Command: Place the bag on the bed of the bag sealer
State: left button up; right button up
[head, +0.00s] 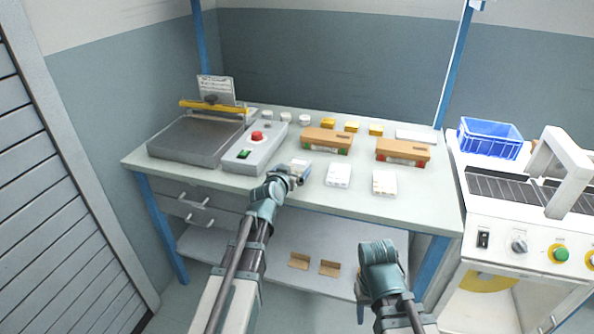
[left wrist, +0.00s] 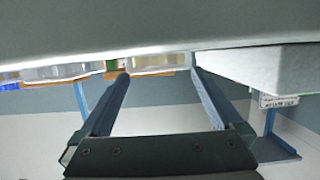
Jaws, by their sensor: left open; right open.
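The bag sealer stands at the left of the bench, with a flat grey bed (head: 195,138), a yellow bar (head: 215,107) across its back and a control box (head: 256,147) at its right. Three pale bags lie in a row on the bench: a left one (head: 302,166), a middle one (head: 338,175) and a right one (head: 384,183). My left gripper (head: 291,174) is open at the left bag, partly covering it. In the left wrist view, a bag (left wrist: 160,62) shows between the open fingertips (left wrist: 160,75); contact is unclear. My right gripper (head: 378,252) is open and empty, in front of the bench.
Two brown boxes (head: 326,140) (head: 403,150) stand behind the bags. Small white and yellow items (head: 351,126) line the back. A blue crate (head: 490,138) sits on a white machine (head: 520,212) to the right. The sealer bed is bare.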

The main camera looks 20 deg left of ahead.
aim_at(298, 165)
pick_arm(q)
jog(key=b+x, duration=0.1)
jog(key=x, duration=0.3)
jog(key=shift+w, duration=0.4)
jog(key=shift+s, duration=0.1)
pick_arm(e)
jog(key=shift+f, duration=0.55)
